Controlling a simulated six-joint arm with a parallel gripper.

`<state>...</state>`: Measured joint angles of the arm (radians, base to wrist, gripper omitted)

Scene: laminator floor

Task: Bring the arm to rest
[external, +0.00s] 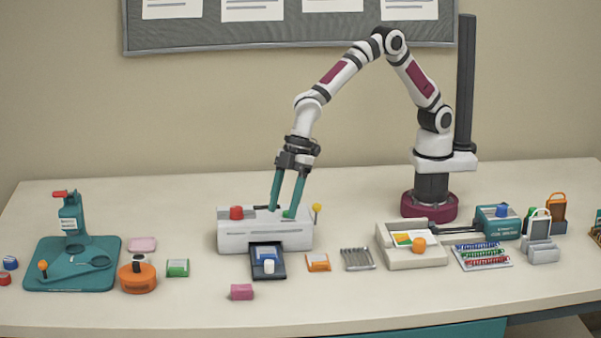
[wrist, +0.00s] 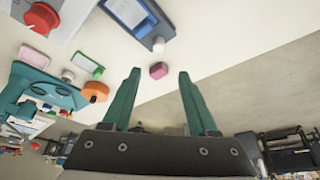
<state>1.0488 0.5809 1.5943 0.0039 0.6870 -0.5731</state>
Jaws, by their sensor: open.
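My gripper (external: 282,206) has two teal fingers that point down above the white laminator (external: 265,239). Its fingers are apart with nothing between them. In the wrist view the gripper (wrist: 160,72) also shows open and empty, with a pink block (wrist: 158,71) on the table beyond the fingertips. The laminator has a red knob (external: 236,213), a yellow-topped lever (external: 317,208) and a green part (external: 289,213) near the fingertips. I cannot tell whether the fingers touch the laminator. A dark tray (external: 267,273) with a blue and white card and a white knob sits at its front.
A teal press (external: 72,265) and an orange round tool (external: 137,276) stand left. A pink block (external: 242,292) lies at the front. An orange-edged piece (external: 318,262), a grey rack (external: 357,259) and a cream tray (external: 420,262) stand right. The table's back left is clear.

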